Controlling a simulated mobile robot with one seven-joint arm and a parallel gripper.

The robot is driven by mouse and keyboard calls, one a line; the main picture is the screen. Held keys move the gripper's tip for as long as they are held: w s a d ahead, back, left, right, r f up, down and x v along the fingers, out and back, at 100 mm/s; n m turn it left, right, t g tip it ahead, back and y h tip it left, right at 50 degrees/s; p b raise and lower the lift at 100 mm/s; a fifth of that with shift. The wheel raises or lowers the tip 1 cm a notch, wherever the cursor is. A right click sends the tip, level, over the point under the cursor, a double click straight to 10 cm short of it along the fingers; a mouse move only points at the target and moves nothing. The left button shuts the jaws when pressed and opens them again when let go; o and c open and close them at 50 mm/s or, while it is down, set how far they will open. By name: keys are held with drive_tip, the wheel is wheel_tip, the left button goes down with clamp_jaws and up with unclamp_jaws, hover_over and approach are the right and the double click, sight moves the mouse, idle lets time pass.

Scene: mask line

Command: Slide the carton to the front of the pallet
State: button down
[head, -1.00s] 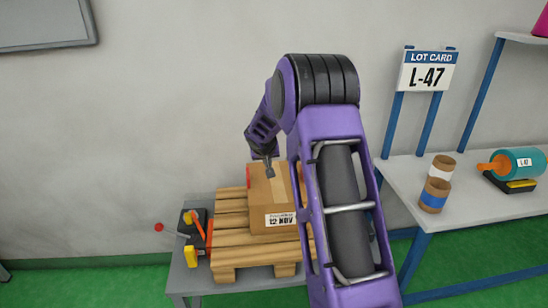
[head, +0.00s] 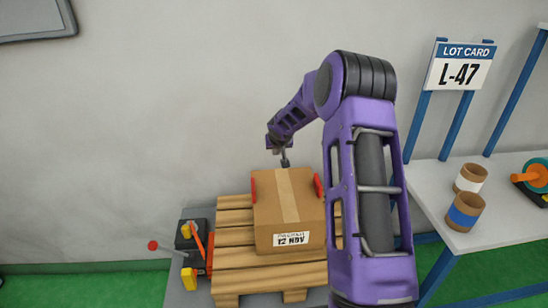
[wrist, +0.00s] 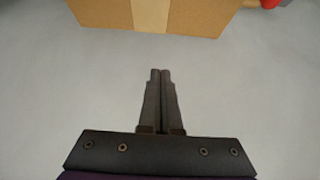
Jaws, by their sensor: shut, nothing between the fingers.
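My gripper (head: 285,162) is at the carton's far edge, pointing down, shut and empty. In the wrist view, the shut fingertips (wrist: 160,72) show below the carton (wrist: 110,14), with grey surface visible between them in the picture. My arm hides the pallet's right side.
Red upright pieces (head: 319,186) stand at both sides of the carton's far end. A dark box with yellow and red handles (head: 190,237) is left of the pallet on the grey table (head: 178,288). A white bench (head: 440,192) at right holds tape rolls (head: 464,211).

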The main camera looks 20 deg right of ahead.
drive_tip(key=shift+w+d+f, duration=0.1)
drive_tip(key=shift+w+f, duration=0.15)
drive_tip(key=shift+w, duration=0.15)
drive_tip(key=x, duration=0.9)
drive_tip(key=shift+s+a+f+b, duration=0.1)
drive_tip(key=shift+s+b, duration=0.15)
drive_tip(key=shift+s, duration=0.4)
drive_tip(key=shift+s+a+r+b, duration=0.1)
drive_tip(key=shift+s+a+b, duration=0.1)
drive_tip(key=shift+s, duration=0.45)
drive_tip(key=shift+s+a+f+b, duration=0.1)
drive_tip(key=shift+s+b, duration=0.15)
drive_tip(key=shift+s, duration=0.35)
drive_tip(key=shift+s, duration=0.1)
